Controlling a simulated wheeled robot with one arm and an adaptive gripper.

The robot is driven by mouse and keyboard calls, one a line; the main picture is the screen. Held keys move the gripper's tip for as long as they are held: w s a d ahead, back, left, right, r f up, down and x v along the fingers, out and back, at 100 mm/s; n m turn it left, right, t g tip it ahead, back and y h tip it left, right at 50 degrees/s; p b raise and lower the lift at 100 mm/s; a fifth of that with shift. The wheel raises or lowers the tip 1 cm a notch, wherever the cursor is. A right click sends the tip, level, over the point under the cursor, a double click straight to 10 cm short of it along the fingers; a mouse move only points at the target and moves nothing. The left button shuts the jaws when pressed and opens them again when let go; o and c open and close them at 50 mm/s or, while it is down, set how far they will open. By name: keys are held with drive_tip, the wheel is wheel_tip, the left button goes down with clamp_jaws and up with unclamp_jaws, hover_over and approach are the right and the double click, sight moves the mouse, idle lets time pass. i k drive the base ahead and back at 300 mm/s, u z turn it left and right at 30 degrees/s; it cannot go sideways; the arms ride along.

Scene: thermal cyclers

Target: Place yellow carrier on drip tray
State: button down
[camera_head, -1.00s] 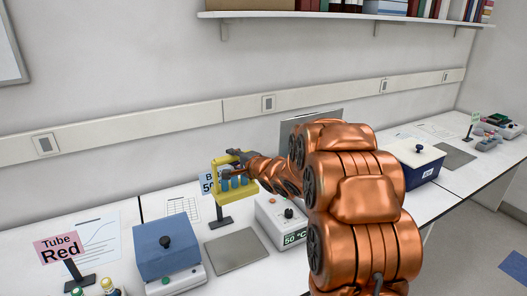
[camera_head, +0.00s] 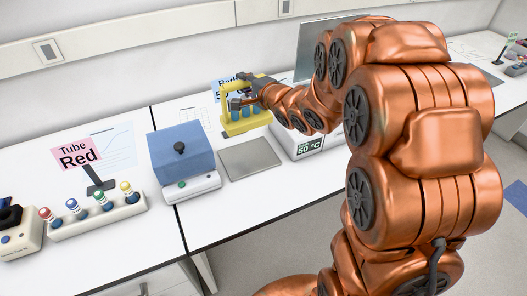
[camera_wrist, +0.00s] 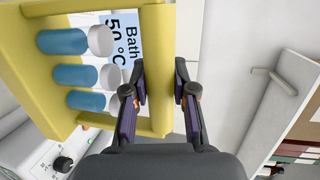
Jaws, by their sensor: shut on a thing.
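The yellow carrier (camera_head: 243,126) holds several blue tubes with white caps, which also show in the wrist view (camera_wrist: 152,60). My gripper (camera_head: 258,86) is shut on the carrier's upper bar; in the wrist view the dark fingers (camera_wrist: 160,98) stand on both sides of the yellow bar. The drip tray (camera_head: 250,158), a flat grey plate, lies bare on the bench just in front of the carrier in the head view. The carrier looks upright. Its gap above the bench cannot be judged.
The blue-lidded device (camera_head: 181,160) stands left of the tray. The white bath unit (camera_head: 308,146) reading 50 °C is to the right, partly behind my arm. A Bath sign (camera_head: 224,84) stands behind the carrier.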

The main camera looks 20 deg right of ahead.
sight(249, 156)
drive_tip(key=z, duration=0.8)
drive_tip(key=k, duration=0.65)
drive_tip(key=u, duration=1.6)
drive_tip(key=i, duration=0.5)
drive_tip(key=u, duration=0.05)
